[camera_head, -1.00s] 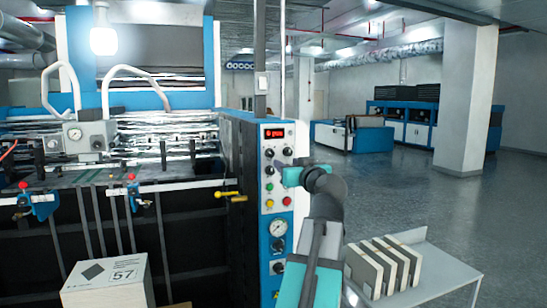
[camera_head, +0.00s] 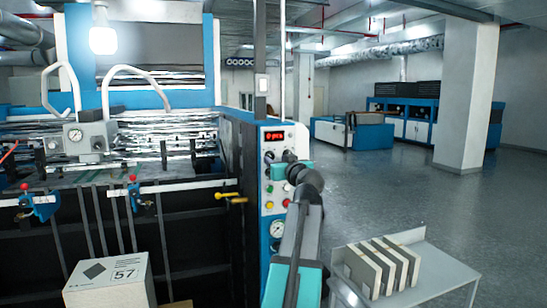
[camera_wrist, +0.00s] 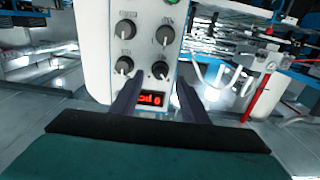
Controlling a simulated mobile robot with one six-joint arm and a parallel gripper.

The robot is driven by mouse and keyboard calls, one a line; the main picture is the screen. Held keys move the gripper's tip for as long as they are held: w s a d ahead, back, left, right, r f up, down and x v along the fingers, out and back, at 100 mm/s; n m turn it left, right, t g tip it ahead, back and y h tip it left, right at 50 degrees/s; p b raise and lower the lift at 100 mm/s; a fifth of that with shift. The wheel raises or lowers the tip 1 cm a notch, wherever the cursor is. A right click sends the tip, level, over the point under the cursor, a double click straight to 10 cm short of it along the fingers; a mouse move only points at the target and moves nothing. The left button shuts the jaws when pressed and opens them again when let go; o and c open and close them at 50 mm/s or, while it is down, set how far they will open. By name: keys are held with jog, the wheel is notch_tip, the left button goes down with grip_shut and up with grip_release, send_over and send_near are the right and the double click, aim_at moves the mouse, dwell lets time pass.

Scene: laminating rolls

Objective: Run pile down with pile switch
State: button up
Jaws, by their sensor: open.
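The white control panel (camera_head: 265,208) stands at the right end of the blue and black machine, with a red lit display (camera_head: 275,135), dark rotary knobs, coloured buttons and a gauge. My gripper (camera_wrist: 157,92) is open at the panel. In the wrist view the panel appears upside down; the fingers lie either side of the display (camera_wrist: 151,98), their tips near the lower knobs (camera_wrist: 124,66) and (camera_wrist: 160,70). I cannot tell whether they touch. Two more knobs (camera_wrist: 126,29) and (camera_wrist: 165,35) sit above. The labels are too small to tell which is the pile switch. The pile cannot be made out.
A white box marked 57 (camera_head: 108,285) stands at the front left. A yellow-handled lever (camera_head: 231,197) projects left of the panel. A grey table (camera_head: 440,278) with upright boards stands right of my arm. The floor (camera_head: 420,190) beyond is clear.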

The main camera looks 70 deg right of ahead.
aim_at(272, 157)
jog(key=shift+p+x, duration=0.4)
jog(key=shift+x, duration=1.55)
grip_shut()
